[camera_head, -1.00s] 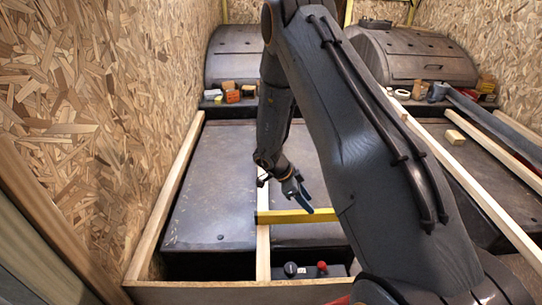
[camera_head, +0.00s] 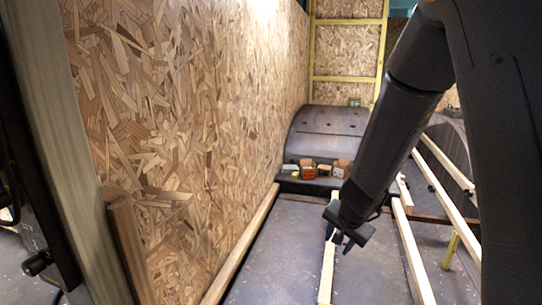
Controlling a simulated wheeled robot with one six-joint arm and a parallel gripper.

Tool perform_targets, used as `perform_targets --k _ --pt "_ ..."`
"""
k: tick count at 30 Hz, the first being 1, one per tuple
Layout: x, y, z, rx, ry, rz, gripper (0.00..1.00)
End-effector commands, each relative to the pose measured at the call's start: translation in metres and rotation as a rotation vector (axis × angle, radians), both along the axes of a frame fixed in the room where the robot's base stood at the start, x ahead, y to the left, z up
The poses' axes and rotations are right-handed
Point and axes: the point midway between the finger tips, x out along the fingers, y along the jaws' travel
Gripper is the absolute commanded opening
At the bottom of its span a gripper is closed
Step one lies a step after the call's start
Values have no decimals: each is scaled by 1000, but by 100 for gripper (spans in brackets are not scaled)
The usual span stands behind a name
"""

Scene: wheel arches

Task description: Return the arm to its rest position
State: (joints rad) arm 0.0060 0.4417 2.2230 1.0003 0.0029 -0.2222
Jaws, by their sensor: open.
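My arm comes down from the upper right of the head view, dark and large. My gripper (camera_head: 345,241) hangs at its lower end, jaws open, fingers pointing down, with nothing seen between them. It appears in front of or over a pale wooden batten (camera_head: 327,272) on the dark floor panel; I cannot tell the exact height gap. The upper arm hides much of the right side.
A chipboard wall (camera_head: 190,150) fills the left, with a wooden post (camera_head: 45,130) nearer. A dark wheel arch (camera_head: 330,132) stands at the back with small boxes (camera_head: 309,169) before it. Battens (camera_head: 412,255) run along the floor. A short yellow piece (camera_head: 452,249) shows at right.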

Motion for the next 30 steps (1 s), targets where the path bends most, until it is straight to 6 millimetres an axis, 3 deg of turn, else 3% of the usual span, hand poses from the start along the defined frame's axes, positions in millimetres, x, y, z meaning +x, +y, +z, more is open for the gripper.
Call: perform_targets --k 1,5,9,15,18,24,30 --pt "-15 9 16 5 12 66 40" --pt "-63 29 41 5 76 248 40" --pt "-123 38 63 -20 168 428 40" --pt "-209 28 87 -94 323 638 40" --pt "-239 18 95 -135 385 703 40" --pt "-267 6 101 -177 448 759 40" --pt "-268 5 100 -181 452 763 40"
